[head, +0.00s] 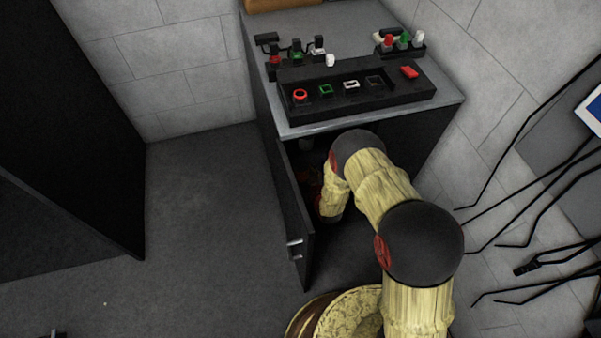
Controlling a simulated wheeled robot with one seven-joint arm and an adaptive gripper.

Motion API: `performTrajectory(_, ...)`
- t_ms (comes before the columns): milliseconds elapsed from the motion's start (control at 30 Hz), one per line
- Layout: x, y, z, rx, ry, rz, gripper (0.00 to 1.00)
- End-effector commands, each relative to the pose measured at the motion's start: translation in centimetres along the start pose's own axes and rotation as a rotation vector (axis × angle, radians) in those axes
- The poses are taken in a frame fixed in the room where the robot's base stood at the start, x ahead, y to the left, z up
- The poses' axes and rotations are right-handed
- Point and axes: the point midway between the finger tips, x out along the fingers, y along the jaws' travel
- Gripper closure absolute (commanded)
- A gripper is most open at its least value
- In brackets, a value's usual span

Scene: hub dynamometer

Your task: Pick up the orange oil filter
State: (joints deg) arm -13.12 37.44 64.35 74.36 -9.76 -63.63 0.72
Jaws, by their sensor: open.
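I cannot make out an orange oil filter in the head view. My arm, with yellow links and dark joints, bends down into the open lower part of the grey-topped cabinet (350,25). Its last visible link ends behind the open cabinet door (296,215). My gripper's fingers are hidden there, so I cannot see what they are near. A dim reddish patch (311,181) shows inside the cabinet beside the arm; it is too dark and small to identify.
A black tray (380,99) on the cabinet top holds a red ring (300,94), green and white square pieces and a red block (409,72). Small holders with coloured parts stand behind it. The door hangs open close left of my arm. Floor (205,220) further left is clear.

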Motion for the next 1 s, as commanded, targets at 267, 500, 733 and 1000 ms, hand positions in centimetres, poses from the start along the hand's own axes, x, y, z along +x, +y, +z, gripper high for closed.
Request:
performTrajectory(267, 0.57, 0.03, -0.18, 0.0, 0.001, 0.0, 0.37)
performTrajectory(500, 0.55, 0.03, -0.17, 0.0, 0.001, 0.001, 0.49)
performTrajectory(733, 0.55, 0.04, -0.15, 0.0, 0.001, 0.001, 0.62)
performTrajectory(1000, 0.54, 0.04, -0.15, 0.0, 0.001, 0.001, 0.77)
